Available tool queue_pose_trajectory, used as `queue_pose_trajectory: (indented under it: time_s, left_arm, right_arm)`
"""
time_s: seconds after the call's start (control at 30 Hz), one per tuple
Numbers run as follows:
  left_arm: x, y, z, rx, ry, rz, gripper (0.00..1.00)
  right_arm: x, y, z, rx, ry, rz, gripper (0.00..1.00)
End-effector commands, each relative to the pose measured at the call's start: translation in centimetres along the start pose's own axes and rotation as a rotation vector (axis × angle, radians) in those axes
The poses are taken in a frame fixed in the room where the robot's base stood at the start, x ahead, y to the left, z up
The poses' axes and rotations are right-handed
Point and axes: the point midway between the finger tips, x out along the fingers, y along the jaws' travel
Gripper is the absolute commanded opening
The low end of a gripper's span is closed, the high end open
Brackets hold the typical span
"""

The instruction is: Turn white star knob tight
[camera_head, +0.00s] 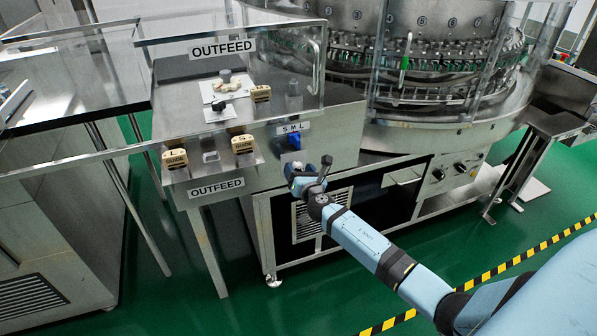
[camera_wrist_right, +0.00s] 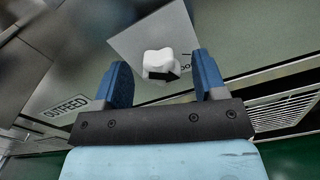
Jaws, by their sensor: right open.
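The white star knob (camera_wrist_right: 160,61) shows in the right wrist view, with a dark patch on its lower side. It is on a pale square plate with partly hidden lettering. My right gripper (camera_wrist_right: 161,64) is open, with one blue finger on each side of the knob in the picture. Gaps show between the knob and both fingers. I cannot tell how far the fingertips reach around it. In the head view my right gripper (camera_head: 303,174) is at the front of the steel machine, below the S M L label; I cannot make out the knob clearly there. My left gripper is not in view.
The outfeed shelf at left holds tan GUIDE blocks (camera_head: 243,144) and a dark knob (camera_head: 219,105) on a white plate. A vent grille (camera_head: 309,218) is below. The green floor in front is open.

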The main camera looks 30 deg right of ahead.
Motion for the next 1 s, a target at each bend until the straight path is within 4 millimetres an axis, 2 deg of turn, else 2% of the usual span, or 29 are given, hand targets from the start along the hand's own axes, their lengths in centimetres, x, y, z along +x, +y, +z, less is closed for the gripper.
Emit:
queue_pose_trajectory:
  time_s: [0.13, 0.37, 0.47, 0.6, 1.0]
  left_arm:
    - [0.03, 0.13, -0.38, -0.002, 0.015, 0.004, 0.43]
    - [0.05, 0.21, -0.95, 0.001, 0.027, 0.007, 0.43]
    - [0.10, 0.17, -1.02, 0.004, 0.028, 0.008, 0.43]
    - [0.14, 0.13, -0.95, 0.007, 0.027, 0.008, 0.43]
    - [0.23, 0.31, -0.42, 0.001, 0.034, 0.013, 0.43]
  right_arm:
    - [0.70, 0.01, -0.01, 0.000, 0.000, 0.000, 0.65]
    - [0.73, 0.01, 0.00, 0.001, 0.000, 0.000, 0.65]
    - [0.72, 0.01, 0.00, 0.001, 0.000, 0.000, 0.46]
    - [0.71, 0.01, -0.01, 0.001, 0.000, 0.000, 0.15]
    - [0.68, -0.05, -0.15, 0.065, 0.001, -0.001, 0.15]
